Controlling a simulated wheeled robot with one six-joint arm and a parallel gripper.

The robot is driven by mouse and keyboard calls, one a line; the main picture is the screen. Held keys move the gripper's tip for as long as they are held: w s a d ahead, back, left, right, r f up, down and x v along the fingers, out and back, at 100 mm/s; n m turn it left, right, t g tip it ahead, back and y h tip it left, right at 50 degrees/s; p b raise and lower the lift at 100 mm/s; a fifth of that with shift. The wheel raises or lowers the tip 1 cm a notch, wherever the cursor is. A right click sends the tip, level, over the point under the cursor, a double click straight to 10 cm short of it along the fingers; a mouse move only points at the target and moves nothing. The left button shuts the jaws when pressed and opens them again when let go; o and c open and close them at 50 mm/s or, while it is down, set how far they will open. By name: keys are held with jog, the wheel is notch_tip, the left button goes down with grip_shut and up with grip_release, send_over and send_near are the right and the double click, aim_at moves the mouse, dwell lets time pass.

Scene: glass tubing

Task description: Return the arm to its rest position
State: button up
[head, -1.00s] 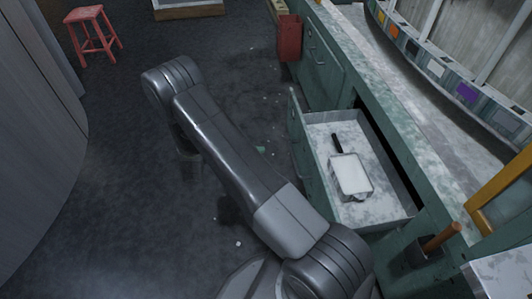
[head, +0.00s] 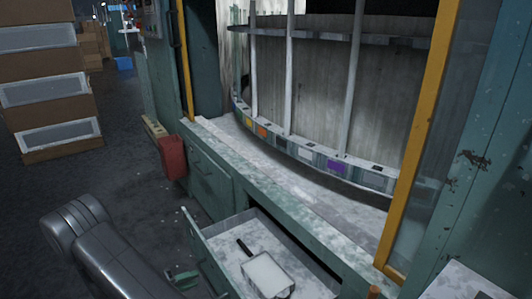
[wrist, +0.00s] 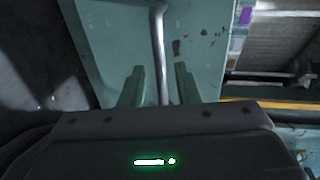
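My arm (head: 105,255) reaches in from the bottom left of the head view, bent at its far joint. My gripper (wrist: 159,88) shows in the wrist view as two green fingers standing apart, so it is open. A pale metal handle bar (wrist: 158,45) on a green panel (wrist: 112,40) lies between the fingers in the picture. I cannot tell whether they touch it. In the head view, small green parts (head: 182,278) beside the arm may be the fingers.
An open drawer (head: 213,238) juts from the green bench (head: 205,178) and holds a white dish-like scoop (head: 267,275) with a dark handle. A red container (head: 173,158) hangs farther along. Stacked boxes (head: 55,120) stand at the left. Dark floor lies between.

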aim_at(203, 275)
jog(key=x, duration=0.5)
jog(key=shift+r, duration=0.1)
